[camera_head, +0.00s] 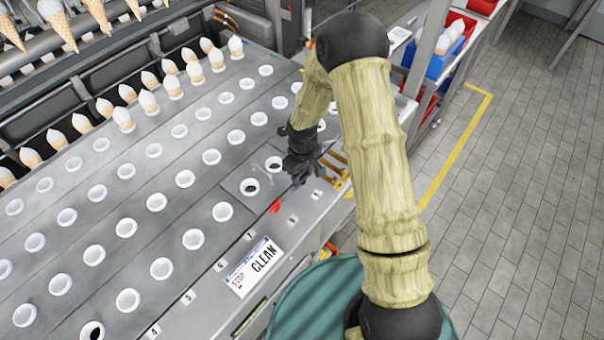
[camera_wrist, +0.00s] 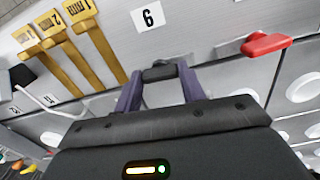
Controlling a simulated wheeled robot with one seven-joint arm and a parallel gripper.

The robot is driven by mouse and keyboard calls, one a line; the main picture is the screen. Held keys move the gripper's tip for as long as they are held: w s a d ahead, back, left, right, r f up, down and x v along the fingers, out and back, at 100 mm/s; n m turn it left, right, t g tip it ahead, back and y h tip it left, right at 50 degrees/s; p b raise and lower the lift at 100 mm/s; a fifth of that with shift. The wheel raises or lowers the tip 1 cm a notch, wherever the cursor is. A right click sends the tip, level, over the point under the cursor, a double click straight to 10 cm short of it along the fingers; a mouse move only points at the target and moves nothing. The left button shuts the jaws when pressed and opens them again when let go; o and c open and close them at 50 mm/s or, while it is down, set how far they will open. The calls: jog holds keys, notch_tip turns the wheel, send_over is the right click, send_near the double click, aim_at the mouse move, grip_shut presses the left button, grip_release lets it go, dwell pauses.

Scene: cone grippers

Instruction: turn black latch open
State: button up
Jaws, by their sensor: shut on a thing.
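In the head view my gripper (camera_head: 298,176) is at the front edge of the cone table, and my own wrist hides the latch there.
A red latch (camera_wrist: 266,44) is to the right in the wrist view, also in the head view (camera_head: 275,206). Yellow gauges (camera_wrist: 70,50) hang close on the left. The grey table (camera_head: 215,240) holds rows of white rings. Tiled floor (camera_head: 510,220) is clear at right.

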aim_at(303, 176)
jog(key=o, duration=1)
notch_tip(303, 176, up, 18)
jog(key=b, duration=0.3)
jog(key=shift+f, duration=0.25)
jog(key=shift+d, duration=0.1)
jog(key=s+d+m+t, duration=0.1)
jog(key=s+d+m, duration=0.1)
jog(key=s, duration=0.3)
jog(key=s+d+m, duration=0.3)
jog(key=s+d, duration=0.1)
jog(key=s, duration=0.1)
jog(key=s+d+m+t, duration=0.1)
jog(key=s+d+m, duration=0.2)
jog(key=s+d, duration=0.1)
jog(key=shift+s+r+t, duration=0.3)
jog(key=shift+s+r, duration=0.1)
jog(key=shift+s, duration=0.25)
